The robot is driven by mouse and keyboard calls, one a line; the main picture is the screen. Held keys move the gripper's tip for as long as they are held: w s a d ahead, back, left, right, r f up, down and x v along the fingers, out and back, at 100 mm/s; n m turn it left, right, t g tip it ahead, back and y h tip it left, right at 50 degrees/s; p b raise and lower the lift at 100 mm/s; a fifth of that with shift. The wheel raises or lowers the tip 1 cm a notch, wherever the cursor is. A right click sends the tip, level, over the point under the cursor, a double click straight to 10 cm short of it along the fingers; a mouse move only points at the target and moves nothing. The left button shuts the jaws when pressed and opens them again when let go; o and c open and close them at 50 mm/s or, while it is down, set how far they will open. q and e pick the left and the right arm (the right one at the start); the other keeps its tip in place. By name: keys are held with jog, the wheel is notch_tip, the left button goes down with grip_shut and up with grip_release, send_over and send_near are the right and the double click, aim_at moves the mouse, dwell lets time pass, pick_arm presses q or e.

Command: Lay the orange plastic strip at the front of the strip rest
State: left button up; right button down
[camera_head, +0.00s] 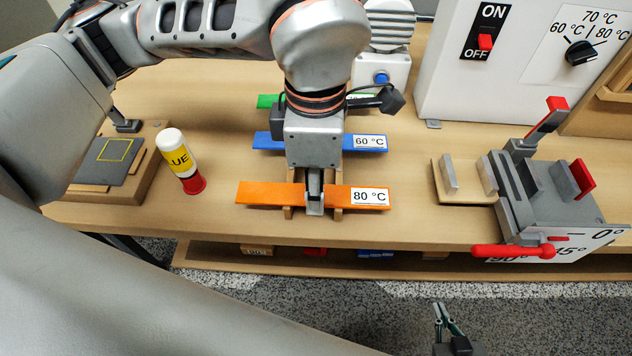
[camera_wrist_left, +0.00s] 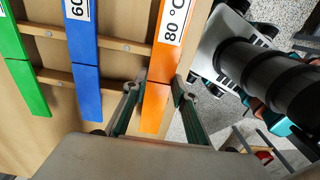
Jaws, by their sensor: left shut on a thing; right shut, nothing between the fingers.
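The orange plastic strip (camera_head: 262,194), labelled 80 °C, lies crosswise at the front of the wooden strip rest (camera_head: 289,212); it also shows in the left wrist view (camera_wrist_left: 158,90). My left gripper (camera_head: 314,205) comes down over its middle and is shut on it. In the left wrist view, the fingers (camera_wrist_left: 155,93) stand on either side of the strip. I cannot tell whether the strip bears fully on the rails. The blue strip (camera_head: 268,141), labelled 60 °C, and the partly hidden green strip (camera_head: 265,101) lie farther back. My right gripper (camera_head: 447,322) is shut and empty, low in front of the table.
A glue bottle (camera_head: 180,163) stands left of the rest, near a wooden block with a grey pad (camera_head: 98,170). A grey vise with a red handle (camera_head: 540,195) stands right. A white switch box (camera_head: 545,85) is behind.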

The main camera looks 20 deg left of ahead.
pick_arm(q)
jog(key=shift+f, duration=0.1)
jog(key=o, duration=1.2)
jog(key=shift+o, duration=0.2)
notch_tip(320, 180, up, 19)
jog(key=p, duration=0.4)
jog(key=shift+p, duration=0.4)
pick_arm(e)
notch_tip(320, 180, up, 6)
jog(key=w, duration=0.1)
jog(key=shift+w+r, duration=0.25)
jog(key=shift+w, duration=0.05)
